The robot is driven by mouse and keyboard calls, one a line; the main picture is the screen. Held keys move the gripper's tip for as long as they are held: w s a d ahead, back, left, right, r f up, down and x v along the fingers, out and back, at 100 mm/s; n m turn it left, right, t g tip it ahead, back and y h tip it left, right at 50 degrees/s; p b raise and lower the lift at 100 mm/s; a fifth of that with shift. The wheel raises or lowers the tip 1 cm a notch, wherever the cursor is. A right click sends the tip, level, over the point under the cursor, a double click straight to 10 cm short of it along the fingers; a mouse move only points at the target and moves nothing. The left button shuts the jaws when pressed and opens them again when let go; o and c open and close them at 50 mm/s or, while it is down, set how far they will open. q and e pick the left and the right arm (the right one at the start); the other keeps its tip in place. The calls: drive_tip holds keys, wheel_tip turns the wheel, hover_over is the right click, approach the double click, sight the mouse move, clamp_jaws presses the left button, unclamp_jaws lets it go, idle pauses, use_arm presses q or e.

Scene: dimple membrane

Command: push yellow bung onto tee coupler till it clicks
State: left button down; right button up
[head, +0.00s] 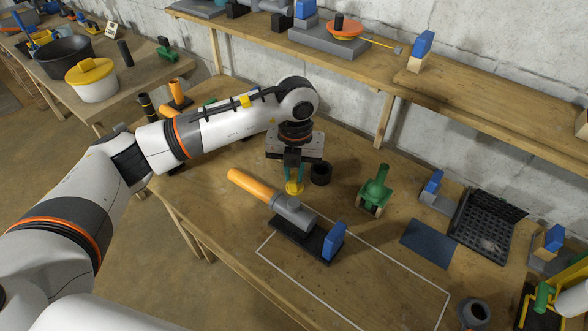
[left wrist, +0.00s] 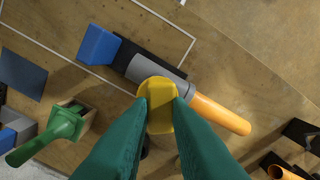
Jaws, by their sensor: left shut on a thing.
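My left gripper (head: 294,176) is shut on the yellow bung (head: 294,188), holding it by its grip, with the wider round part below. In the left wrist view the bung (left wrist: 160,108) sits between the green fingertips (left wrist: 160,120). The grey tee coupler (head: 295,213) lies on a dark base; its short branch points up, just below and in front of the bung in the head view. In the left wrist view the bung covers part of the coupler (left wrist: 165,74), hiding the branch opening. I cannot tell whether bung and branch touch. My right gripper is not in view.
An orange pipe (head: 251,185) runs left from the coupler, and a blue block (head: 334,241) stands at the base's right end. A black ring (head: 320,173) and a green-handled tool (head: 375,190) stand behind. The white-outlined bench area (head: 385,288) at front right is mostly clear.

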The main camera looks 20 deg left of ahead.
sight(295, 177)
use_arm(q)
drive_tip(key=shift+w+d+r+y+p, duration=0.1)
drive_tip(key=shift+d+r+y+p, duration=0.1)
drive_tip(key=shift+r+y+p, duration=0.7)
wheel_tip(295, 177, down, 2)
drive_tip(key=shift+f+h+b, duration=0.15)
drive_tip(key=shift+h+b, duration=0.15)
drive_tip(key=shift+b, duration=0.95)
wheel_tip(295, 177, down, 3)
drive_tip(key=b, duration=0.2)
drive_tip(key=shift+f+b, duration=0.2)
drive_tip(key=shift+b, duration=0.15)
drive_tip(key=shift+r, duration=0.2)
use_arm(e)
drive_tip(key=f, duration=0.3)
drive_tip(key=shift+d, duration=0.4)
use_arm(q)
drive_tip(key=shift+a, duration=0.15)
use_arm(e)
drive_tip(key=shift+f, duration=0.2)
use_arm(q)
drive_tip(key=shift+h, duration=0.3)
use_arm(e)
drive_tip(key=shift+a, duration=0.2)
use_arm(q)
drive_tip(key=shift+b, duration=0.4)
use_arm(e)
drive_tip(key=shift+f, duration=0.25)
